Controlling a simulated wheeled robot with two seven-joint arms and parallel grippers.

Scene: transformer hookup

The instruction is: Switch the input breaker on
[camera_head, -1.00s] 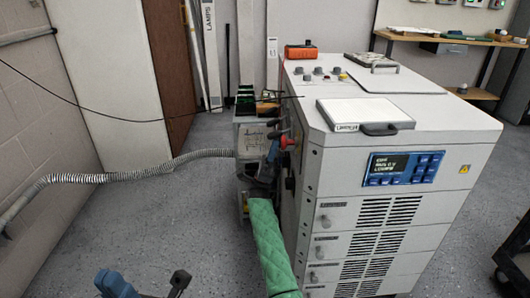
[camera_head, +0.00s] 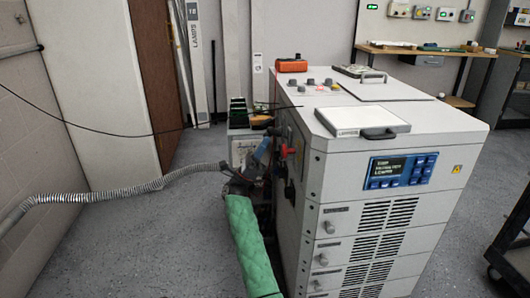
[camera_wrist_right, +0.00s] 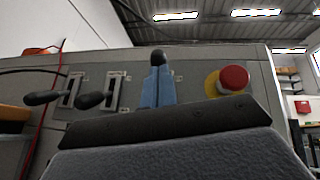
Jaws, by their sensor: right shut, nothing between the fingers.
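The grey-white cabinet (camera_head: 385,228) stands right of my right arm, which wears a green quilted sleeve. My right gripper (camera_head: 262,150) is shut and empty beside the cabinet's left side, near a red knob (camera_head: 284,152). In the right wrist view, its blue fingers (camera_wrist_right: 158,82) point up at the panel, between two lever switches and a red mushroom button (camera_wrist_right: 233,80) on a yellow base. The left lever (camera_wrist_right: 42,98) and the right lever (camera_wrist_right: 88,101) have black handles in slotted plates. I cannot read which is the input breaker. My left gripper is out of view.
A box (camera_head: 240,148) with a grey corrugated hose (camera_head: 130,188) stands left of the cabinet, close to my right arm. An orange device (camera_head: 291,65) and a white lidded panel (camera_head: 362,122) are on the cabinet top. Open floor lies at the left.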

